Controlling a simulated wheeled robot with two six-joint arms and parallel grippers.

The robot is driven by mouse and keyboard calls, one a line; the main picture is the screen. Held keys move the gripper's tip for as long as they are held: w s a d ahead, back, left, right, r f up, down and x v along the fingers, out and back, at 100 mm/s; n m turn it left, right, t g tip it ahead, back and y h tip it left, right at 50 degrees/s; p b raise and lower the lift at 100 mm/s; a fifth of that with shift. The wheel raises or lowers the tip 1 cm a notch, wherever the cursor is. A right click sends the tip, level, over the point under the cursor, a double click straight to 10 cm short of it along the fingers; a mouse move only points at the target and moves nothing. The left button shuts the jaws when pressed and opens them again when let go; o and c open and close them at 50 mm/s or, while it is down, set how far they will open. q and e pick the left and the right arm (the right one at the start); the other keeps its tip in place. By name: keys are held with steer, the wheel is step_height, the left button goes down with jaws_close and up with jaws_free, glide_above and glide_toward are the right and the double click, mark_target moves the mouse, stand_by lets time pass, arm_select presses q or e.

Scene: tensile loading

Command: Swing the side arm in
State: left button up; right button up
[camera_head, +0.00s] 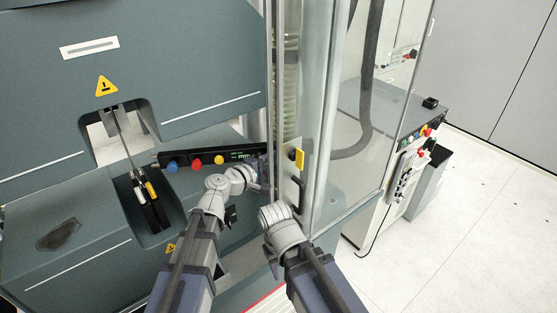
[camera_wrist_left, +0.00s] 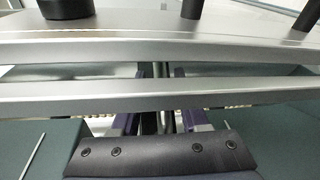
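The side arm (camera_head: 212,156) is a long black bar with blue, red and yellow buttons and a small green display. In the head view it runs across the front of the grey machine, from near the recessed specimen slot towards the glass door. My left gripper (camera_head: 262,175) is at the bar's right end, by the door frame; its fingertips are not clear there. In the left wrist view, silver bars (camera_wrist_left: 160,96) with dark knobs above cross in front of my left gripper (camera_wrist_left: 160,122), hiding much of the fingers. My right gripper (camera_head: 291,192) is by the door handle area, mostly hidden.
A thin rod (camera_head: 124,135) and clamp (camera_head: 150,207) sit in the machine's recess. A control box (camera_head: 410,165) with a cable is at right. The floor at far right is clear.

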arm_select(q)
steer(key=p+v, duration=0.1)
steer(key=v, duration=0.6)
steer(key=shift+s+a, duration=0.2)
steer(key=shift+a, duration=0.1)
steer(key=shift+r, duration=0.1)
stand_by(0.4)
